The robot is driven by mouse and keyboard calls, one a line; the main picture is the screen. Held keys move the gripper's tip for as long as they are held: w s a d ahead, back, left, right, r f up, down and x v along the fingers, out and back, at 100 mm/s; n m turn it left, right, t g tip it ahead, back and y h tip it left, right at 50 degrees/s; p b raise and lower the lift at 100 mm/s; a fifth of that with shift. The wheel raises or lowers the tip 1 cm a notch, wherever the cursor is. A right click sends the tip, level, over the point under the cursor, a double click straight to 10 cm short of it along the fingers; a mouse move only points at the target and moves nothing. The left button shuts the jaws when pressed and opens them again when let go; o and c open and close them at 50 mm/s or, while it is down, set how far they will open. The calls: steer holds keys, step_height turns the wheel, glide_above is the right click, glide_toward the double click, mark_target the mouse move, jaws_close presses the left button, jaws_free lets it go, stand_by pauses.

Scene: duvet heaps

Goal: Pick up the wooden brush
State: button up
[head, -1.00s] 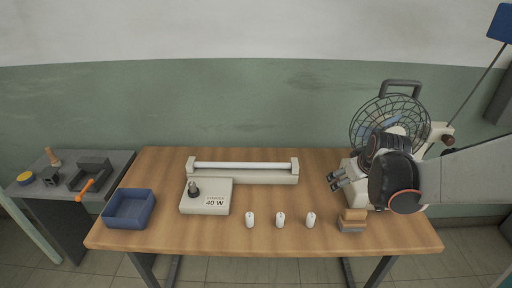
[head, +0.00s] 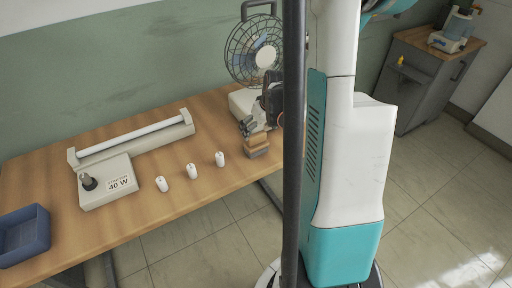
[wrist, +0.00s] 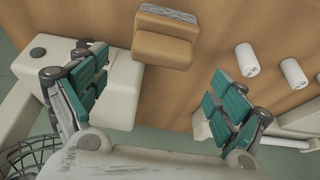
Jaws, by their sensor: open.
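The wooden brush (head: 257,148) has a tan stepped wooden body and a grey bristle strip. It sits on the wooden table near its right end, and shows at the top of the wrist view (wrist: 164,42). My gripper (head: 247,126) is open and empty, just behind and above the brush. No contact with the brush shows.
A wire-cage fan (head: 254,50) stands behind the brush, its pale base (wrist: 85,85) close to the left finger. Several white cylinders (head: 191,171) stand to the left. A lamp fixture (head: 130,140), a 40 W box (head: 110,190) and a blue bin (head: 22,236) are farther left.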

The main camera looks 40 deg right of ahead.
mark_target(257, 134)
steer(key=shift+b+x, duration=1.25)
steer(key=shift+x, duration=1.6)
steer(key=shift+s+a, duration=0.1)
steer(key=c, duration=1.2)
